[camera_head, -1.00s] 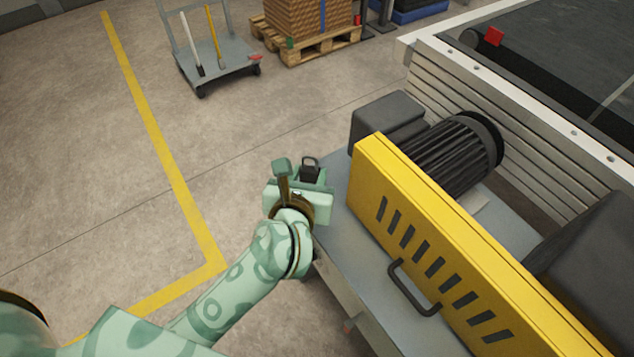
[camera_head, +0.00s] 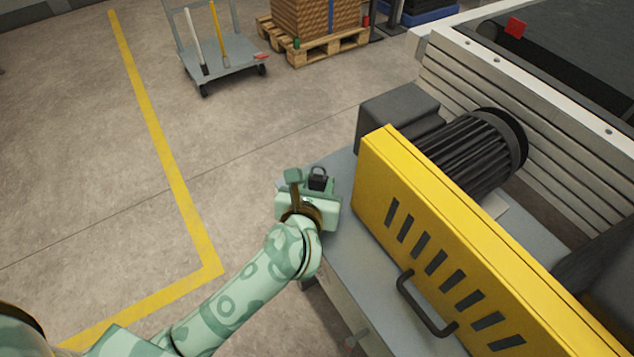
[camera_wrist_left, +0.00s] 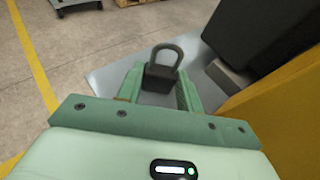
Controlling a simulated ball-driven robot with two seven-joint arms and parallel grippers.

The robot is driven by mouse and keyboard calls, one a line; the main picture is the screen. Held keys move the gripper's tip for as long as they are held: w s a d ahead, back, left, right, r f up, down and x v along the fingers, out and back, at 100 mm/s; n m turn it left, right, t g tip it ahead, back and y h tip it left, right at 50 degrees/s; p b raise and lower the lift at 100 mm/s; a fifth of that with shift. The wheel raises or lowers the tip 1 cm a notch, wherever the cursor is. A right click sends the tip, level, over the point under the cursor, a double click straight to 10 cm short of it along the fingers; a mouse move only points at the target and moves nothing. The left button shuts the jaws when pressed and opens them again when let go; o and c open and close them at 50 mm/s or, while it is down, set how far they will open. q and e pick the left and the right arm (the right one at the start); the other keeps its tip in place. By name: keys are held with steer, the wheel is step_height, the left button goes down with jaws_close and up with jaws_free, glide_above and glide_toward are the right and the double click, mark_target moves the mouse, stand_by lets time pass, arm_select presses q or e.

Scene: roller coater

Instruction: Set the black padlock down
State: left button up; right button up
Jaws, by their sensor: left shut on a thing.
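The black padlock (camera_head: 318,181) is upright at the tip of my left gripper (camera_head: 315,184), with its shackle on top. In the left wrist view the padlock (camera_wrist_left: 158,80) sits between the two green fingers (camera_wrist_left: 159,88), which are shut on it. The grey metal ledge (camera_head: 344,240) beside the yellow guard lies beneath and around it. Whether the padlock's underside touches the ledge is hidden by my gripper. My right gripper is not in view.
The yellow slotted guard (camera_head: 450,235) with a black handle (camera_head: 425,305) stands just right of my left gripper. A black ribbed motor (camera_head: 475,150) is behind it. A cart (camera_head: 222,65) and a pallet (camera_head: 315,47) stand farther back. Bare floor lies left.

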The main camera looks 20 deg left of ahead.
mark_target(317, 182)
arm_select(q)
steer(key=o, duration=0.9)
steer(key=shift+f, duration=0.1)
steer(key=shift+o, duration=0.7)
steer(key=shift+s+r+p, duration=0.3)
steer(key=shift+r+p, duration=0.05)
steer(key=shift+r, duration=0.05)
steer(key=p+v, duration=0.1)
steer(key=v, duration=0.2)
steer(key=shift+s+d+r, duration=0.1)
steer(key=shift+r, duration=0.1)
steer(key=a+p+v, duration=0.1)
steer(key=p+v, duration=0.1)
steer(key=v, duration=0.5)
steer(key=shift+s+d, duration=0.5)
steer(key=shift+d, duration=0.05)
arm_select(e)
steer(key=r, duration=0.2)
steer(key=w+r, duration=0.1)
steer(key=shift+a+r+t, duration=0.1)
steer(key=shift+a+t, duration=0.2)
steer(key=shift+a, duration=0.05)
